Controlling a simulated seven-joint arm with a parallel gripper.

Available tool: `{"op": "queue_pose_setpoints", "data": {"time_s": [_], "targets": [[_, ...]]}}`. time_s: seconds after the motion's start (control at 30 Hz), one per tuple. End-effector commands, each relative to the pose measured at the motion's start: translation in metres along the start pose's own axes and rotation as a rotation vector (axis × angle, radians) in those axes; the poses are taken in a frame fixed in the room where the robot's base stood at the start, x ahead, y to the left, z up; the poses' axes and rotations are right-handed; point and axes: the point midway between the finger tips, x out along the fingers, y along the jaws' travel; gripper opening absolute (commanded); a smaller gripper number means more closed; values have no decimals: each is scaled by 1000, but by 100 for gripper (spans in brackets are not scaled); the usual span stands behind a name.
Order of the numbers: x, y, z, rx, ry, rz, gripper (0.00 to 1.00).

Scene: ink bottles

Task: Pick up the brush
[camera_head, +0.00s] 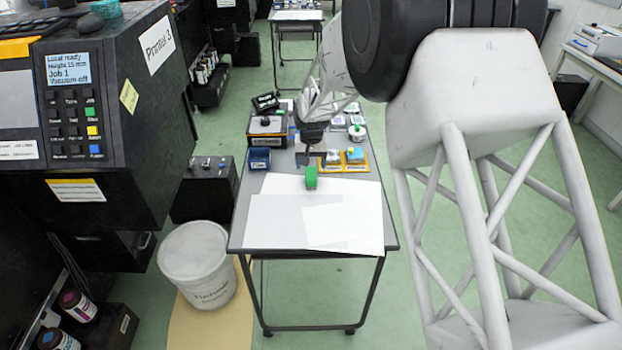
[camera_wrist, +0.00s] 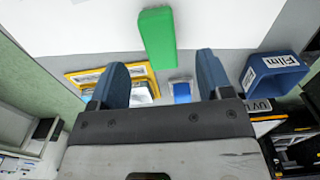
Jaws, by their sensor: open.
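A green elongated block (camera_head: 311,177) stands out on the white sheets on the narrow table. It also shows in the wrist view (camera_wrist: 158,38), top centre. No bristles can be made out, so I cannot tell for sure that it is the brush. No other brush is clear. My gripper (camera_wrist: 162,72) is open, its two blue fingers apart with nothing between them. In the wrist view the green block lies just beyond and between the fingertips, apart from them. In the head view my gripper (camera_head: 310,150) is over the table, behind the block, its fingers small and dark.
White sheets (camera_head: 270,220) cover the table's front. A blue tray marked Film (camera_wrist: 275,75) stands beside my gripper, with a yellow-edged tray (camera_head: 357,167) on the other side. Several small containers crowd the table's back. A printer (camera_head: 130,110) and a white bucket (camera_head: 195,262) stand left.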

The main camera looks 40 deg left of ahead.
Motion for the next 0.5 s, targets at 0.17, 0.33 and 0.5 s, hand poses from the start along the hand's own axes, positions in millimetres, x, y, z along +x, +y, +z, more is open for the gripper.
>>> {"op": "queue_pose_setpoints", "data": {"time_s": [0.17,0.33,0.5], "targets": [[10,0,0,0,-2,0,72],[23,0,0,0,-1,0,72],[26,0,0,0,0,0,72]]}}
